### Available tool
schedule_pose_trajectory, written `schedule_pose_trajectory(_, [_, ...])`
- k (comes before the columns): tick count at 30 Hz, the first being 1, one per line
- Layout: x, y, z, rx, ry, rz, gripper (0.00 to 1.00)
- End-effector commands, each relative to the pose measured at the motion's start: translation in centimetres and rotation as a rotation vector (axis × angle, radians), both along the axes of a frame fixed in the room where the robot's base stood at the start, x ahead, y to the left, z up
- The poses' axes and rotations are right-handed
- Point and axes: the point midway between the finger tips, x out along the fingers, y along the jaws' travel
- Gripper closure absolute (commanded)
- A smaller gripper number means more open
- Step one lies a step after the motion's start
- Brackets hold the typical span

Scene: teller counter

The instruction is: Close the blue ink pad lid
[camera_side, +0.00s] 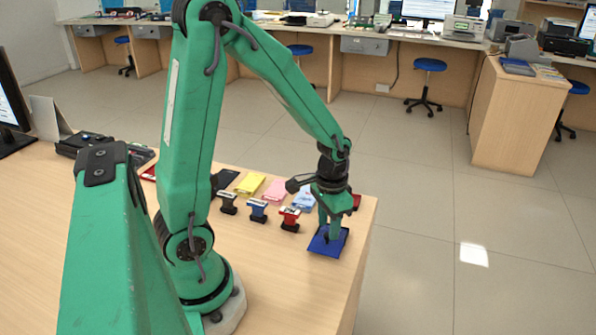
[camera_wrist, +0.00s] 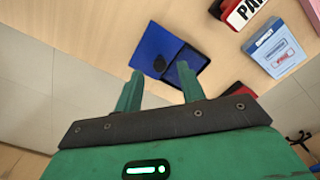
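The blue ink pad (camera_side: 324,246) lies near the right end of the counter, with my gripper (camera_side: 332,234) right above it. In the wrist view its bright blue lid (camera_wrist: 152,44) lies open to the left of the darker pad base (camera_wrist: 192,62). My gripper (camera_wrist: 159,70) is open, its two green fingers apart with nothing seen between them. The fingertips point at the ink pad's near edge, the right one overlapping the base in the picture. Whether they touch it I cannot tell. In the side view my fingers hide part of the pad.
A red stamp (camera_side: 290,219), a blue stamp (camera_side: 258,211) and a black stamp (camera_side: 228,203) stand in a row left of the pad. Yellow (camera_side: 250,183) and pink (camera_side: 274,189) paper stacks lie behind them. The counter's right edge is close to the pad.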

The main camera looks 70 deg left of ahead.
Motion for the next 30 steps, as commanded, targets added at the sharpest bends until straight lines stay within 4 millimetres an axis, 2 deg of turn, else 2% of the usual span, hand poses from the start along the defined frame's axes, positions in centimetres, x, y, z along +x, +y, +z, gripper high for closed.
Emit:
schedule_pose_trajectory(7, [0.0, 0.0, -1.9, 0.0, 0.002, 0.0, 0.6])
schedule_pose_trajectory(19, [0.0, 0.0, -2.3, 0.0, 0.0, 0.0, 0.6])
schedule_pose_trajectory(25, [0.0, 0.0, -2.2, 0.0, 0.0, 0.0, 1.0])
schedule_pose_trajectory(30, [0.0, 0.0, -2.2, 0.0, -0.001, 0.0, 1.0])
